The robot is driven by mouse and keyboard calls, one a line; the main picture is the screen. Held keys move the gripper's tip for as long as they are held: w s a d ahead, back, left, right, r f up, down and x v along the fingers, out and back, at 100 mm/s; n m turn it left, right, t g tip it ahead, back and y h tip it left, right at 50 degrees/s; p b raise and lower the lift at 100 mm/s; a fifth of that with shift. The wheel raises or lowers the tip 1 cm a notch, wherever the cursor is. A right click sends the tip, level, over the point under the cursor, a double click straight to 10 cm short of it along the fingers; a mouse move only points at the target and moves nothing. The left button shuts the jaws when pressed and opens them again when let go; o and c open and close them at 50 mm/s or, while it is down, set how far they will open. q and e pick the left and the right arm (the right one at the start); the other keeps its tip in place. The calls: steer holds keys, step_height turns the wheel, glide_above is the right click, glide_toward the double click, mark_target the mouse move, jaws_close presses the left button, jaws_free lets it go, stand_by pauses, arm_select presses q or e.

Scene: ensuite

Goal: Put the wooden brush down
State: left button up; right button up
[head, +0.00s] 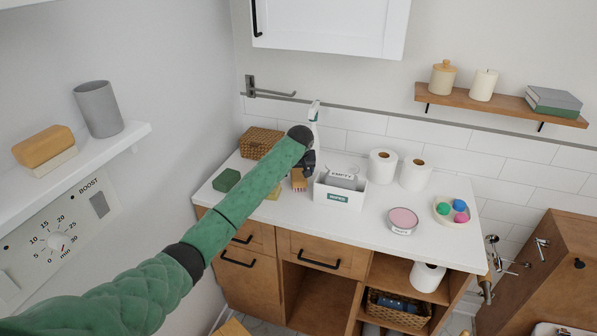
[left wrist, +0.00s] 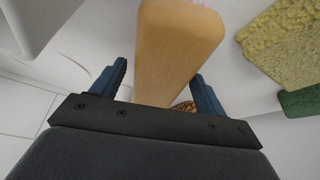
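The wooden brush (head: 299,181) is a light wooden block on the white counter, just left of the white box. In the left wrist view the brush (left wrist: 172,50) is large, its far end cut off at the top with a hint of pink bristles. My left gripper (head: 308,165) is over the counter beside the brush. In the left wrist view its two blue fingers are spread on either side of the brush, with a visible gap at the left finger. The gripper partly hides the brush in the head view. My right gripper is not in view.
A yellow sponge (left wrist: 280,42) lies near the brush.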

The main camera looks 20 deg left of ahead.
arm_select(q)
steer(key=shift+r, duration=0.1)
steer(key=shift+r, duration=0.2)
steer(key=b+v, duration=0.3)
steer(key=v, duration=0.7)
steer(key=shift+s+r, duration=0.15)
steer(key=shift+r, duration=0.15)
steer(key=shift+s+d+r, duration=0.1)
steer(key=shift+s+r, duration=0.1)
steer(key=shift+r, duration=0.3)
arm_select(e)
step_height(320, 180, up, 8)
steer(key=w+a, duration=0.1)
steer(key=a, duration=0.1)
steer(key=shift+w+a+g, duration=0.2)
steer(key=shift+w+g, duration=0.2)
